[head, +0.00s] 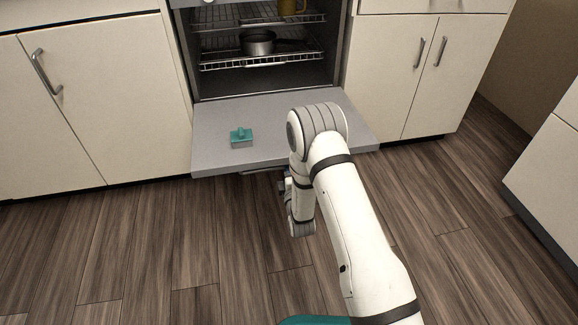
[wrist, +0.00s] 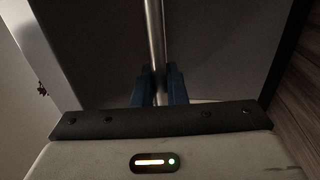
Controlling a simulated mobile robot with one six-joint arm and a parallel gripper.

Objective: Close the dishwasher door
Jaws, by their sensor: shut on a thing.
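The dishwasher door (head: 217,118) is folded down and open, lying about flat in front of the dishwasher's interior (head: 284,75). My gripper (wrist: 160,84) is below the door's front edge, mostly hidden behind my arm in the head view. In the wrist view its two blue fingers are shut on the door's metal handle bar (wrist: 154,32), one on each side of it. The dark door panel (wrist: 100,55) fills much of that view.
A small teal and grey block-like object (head: 241,138) lies on the open door. A pot (head: 258,43) stands on the lower rack and a yellow mug (head: 291,6) higher up. Cream cabinets (head: 90,105) flank the dishwasher. The wood floor (head: 140,240) in front is clear.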

